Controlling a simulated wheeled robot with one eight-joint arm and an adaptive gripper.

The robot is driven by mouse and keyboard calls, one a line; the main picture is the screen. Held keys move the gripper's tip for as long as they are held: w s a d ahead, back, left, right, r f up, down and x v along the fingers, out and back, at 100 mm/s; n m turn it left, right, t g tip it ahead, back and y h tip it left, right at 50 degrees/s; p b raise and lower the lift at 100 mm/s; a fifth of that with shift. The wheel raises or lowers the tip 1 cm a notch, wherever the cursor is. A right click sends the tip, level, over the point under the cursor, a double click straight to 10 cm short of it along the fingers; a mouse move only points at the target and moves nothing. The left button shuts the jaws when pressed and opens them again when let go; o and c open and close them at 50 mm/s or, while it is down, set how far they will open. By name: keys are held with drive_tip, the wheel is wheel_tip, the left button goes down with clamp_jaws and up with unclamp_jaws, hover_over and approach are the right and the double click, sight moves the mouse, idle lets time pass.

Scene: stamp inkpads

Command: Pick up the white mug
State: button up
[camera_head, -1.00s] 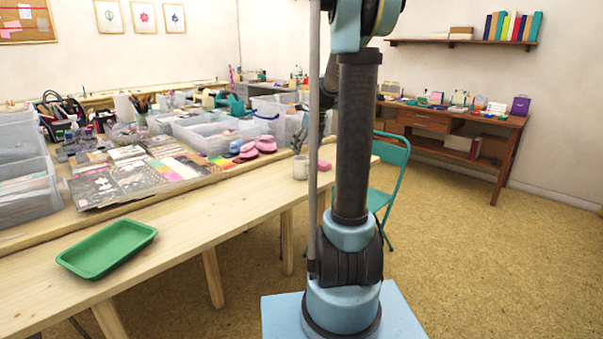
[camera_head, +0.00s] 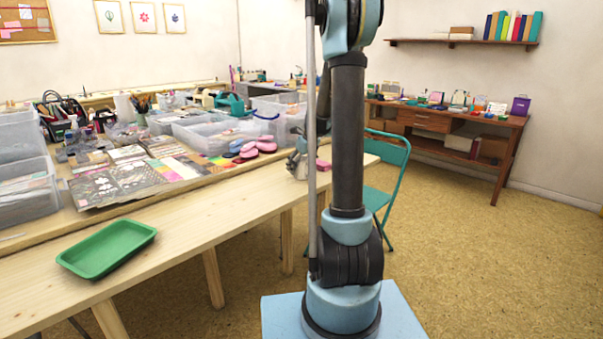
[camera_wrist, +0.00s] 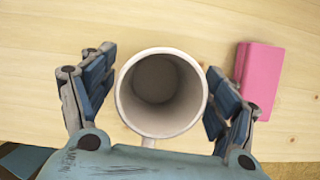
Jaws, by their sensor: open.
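The white mug (camera_wrist: 158,134) stands upright and empty on the wooden table, its open mouth toward the wrist camera. Its handle points to the bottom of the wrist view and is partly hidden by my gripper. My gripper (camera_wrist: 160,88) is open, with one finger on each side of the mug. A small gap shows on the left, and the right finger is close to the rim; I cannot tell whether it touches. In the head view the mug (camera_head: 298,171) is small and partly covered by my gripper and arm.
A pink block (camera_wrist: 259,78) lies on the table just right of my right finger. A green tray (camera_head: 107,249) sits at the table's near left. The table's front strip is mostly clear.

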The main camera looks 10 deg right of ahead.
drive_tip(key=shift+x, duration=0.9)
drive_tip(key=shift+c, duration=0.5)
drive_tip(key=c, duration=1.2)
drive_tip(key=shift+c, duration=0.2)
